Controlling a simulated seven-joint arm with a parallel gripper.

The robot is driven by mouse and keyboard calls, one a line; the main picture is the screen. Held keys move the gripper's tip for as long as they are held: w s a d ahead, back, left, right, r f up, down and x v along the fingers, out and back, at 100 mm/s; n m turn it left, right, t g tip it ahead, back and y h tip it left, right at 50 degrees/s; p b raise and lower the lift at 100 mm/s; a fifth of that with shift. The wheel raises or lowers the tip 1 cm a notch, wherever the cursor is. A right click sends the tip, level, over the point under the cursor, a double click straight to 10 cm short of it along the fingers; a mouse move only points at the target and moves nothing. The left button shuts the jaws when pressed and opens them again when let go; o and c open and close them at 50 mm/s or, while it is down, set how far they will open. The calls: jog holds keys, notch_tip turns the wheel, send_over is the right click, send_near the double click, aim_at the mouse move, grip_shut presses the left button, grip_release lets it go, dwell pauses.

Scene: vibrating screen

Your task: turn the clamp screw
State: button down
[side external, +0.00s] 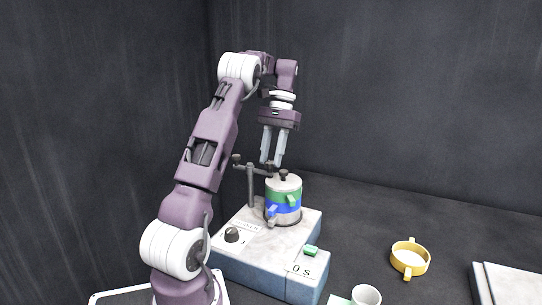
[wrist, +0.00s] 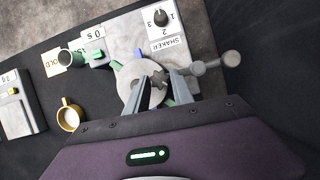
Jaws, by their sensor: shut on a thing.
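The shaker (side external: 265,245) is a blue-sided box with a pale top. On it stands a round sieve stack (side external: 284,200) with a pale lid, a green band and a blue band. A grey clamp post (side external: 251,185) stands beside the stack, with its arm reaching over the lid. My gripper (side external: 271,163) points down above the lid. In the wrist view, its fingers (wrist: 157,80) are on either side of the dark clamp screw (wrist: 158,84) and shut on it. The fingers hide part of the screw and lid.
A dark dial (side external: 232,235) and a green button (side external: 310,251) sit on the shaker top. A yellow two-handled bowl (side external: 410,259) and a white cup (side external: 366,296) stand to the right. A pale flat device (side external: 508,285) is at the right edge. Dark table lies between them.

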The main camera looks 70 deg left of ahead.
jog(key=shift+m, duration=0.3)
dwell(0.4)
jog(key=c, duration=1.1)
grip_release()
